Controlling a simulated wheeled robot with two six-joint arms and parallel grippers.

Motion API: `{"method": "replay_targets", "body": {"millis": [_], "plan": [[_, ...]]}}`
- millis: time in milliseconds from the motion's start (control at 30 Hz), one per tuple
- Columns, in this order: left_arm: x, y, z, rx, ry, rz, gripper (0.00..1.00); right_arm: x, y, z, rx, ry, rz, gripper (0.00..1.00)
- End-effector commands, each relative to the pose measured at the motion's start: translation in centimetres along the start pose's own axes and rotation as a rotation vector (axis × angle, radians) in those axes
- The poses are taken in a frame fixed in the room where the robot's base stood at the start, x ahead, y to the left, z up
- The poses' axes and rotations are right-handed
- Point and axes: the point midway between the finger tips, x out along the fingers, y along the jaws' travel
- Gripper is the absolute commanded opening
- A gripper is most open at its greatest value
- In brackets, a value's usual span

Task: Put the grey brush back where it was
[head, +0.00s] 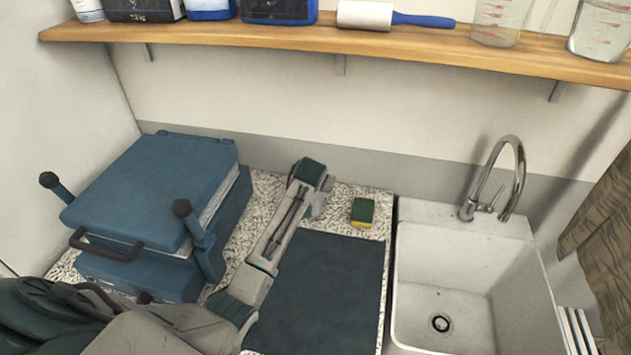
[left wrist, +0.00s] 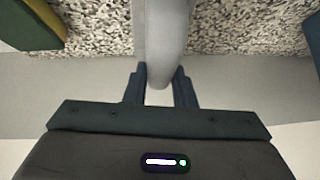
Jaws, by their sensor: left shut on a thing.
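The grey brush (left wrist: 163,40) shows in the left wrist view as a smooth, rounded grey length between the fingers. My left gripper (left wrist: 161,78) is shut on it, over the speckled counter by the wall. The brush's far end runs out of the picture, so its bristles are not seen. In the head view my left arm reaches from the lower left to the back of the counter. Its wrist largely hides the fingers and the brush there. My right gripper is in neither view.
A green and yellow sponge (head: 362,212) lies right of my left wrist. A dark mat (head: 325,285) covers the front counter. A blue press-like machine (head: 150,195) stands left, a sink (head: 418,300) with tap right. A wooden shelf (head: 300,40) with bottles and a lint roller hangs above.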

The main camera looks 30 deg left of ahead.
Motion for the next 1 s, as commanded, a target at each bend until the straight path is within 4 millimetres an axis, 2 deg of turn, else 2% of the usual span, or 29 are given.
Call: {"method": "replay_targets", "body": {"millis": [367,400,500,833,1000], "plan": [[0.4,0.1,0.4,0.0,0.002,0.001,0.0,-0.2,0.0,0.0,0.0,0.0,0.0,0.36],[0.5,0.1,0.4,0.0,0.001,0.001,0.29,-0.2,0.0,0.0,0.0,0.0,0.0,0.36],[0.4,0.1,0.4,0.0,0.001,0.001,0.45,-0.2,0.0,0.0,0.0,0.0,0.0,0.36],[0.2,0.1,0.3,0.0,0.001,0.001,0.45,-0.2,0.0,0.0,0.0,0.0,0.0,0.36],[-1.5,0.1,0.3,-0.001,0.005,0.002,0.45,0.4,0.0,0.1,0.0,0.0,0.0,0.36]]}}
